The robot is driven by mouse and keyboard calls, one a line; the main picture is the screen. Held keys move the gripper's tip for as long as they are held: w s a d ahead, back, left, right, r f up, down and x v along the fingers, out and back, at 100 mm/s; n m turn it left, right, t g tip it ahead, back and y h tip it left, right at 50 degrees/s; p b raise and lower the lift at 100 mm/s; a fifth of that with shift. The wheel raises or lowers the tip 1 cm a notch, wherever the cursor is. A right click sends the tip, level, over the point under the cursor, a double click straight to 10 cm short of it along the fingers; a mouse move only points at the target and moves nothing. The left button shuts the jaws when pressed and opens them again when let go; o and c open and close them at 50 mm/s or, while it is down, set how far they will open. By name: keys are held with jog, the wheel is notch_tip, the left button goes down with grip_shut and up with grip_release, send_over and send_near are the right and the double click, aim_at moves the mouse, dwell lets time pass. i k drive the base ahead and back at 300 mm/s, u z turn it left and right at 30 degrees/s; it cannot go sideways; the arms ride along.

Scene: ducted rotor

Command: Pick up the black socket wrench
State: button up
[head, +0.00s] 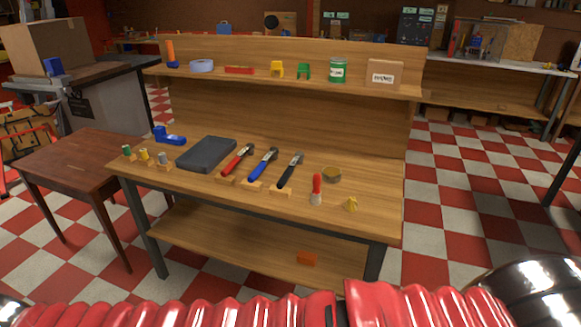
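The black socket wrench (290,170) lies on the workbench top (230,200), right of the middle. It has a black handle and a metal-coloured head pointing to the back, and its near end is by a small wooden block. A similar blue-handled tool (263,164) lies just left of it, and a red-handled one (238,160) farther left. My gripper is not in view. The wrench is unobstructed in the head view.
A dark flat case (206,154) lies left of the tools. A raised shelf (225,75) holds several items. A brown side table (72,160) stands left. Checkered floor is clear at right.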

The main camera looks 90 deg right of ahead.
aim_at(298, 159)
jog(key=z, duration=2.65)
jog(key=i, duration=0.7)
jog(key=u, duration=0.45)
jog(key=i, duration=0.6)
jog(key=z, duration=0.05)
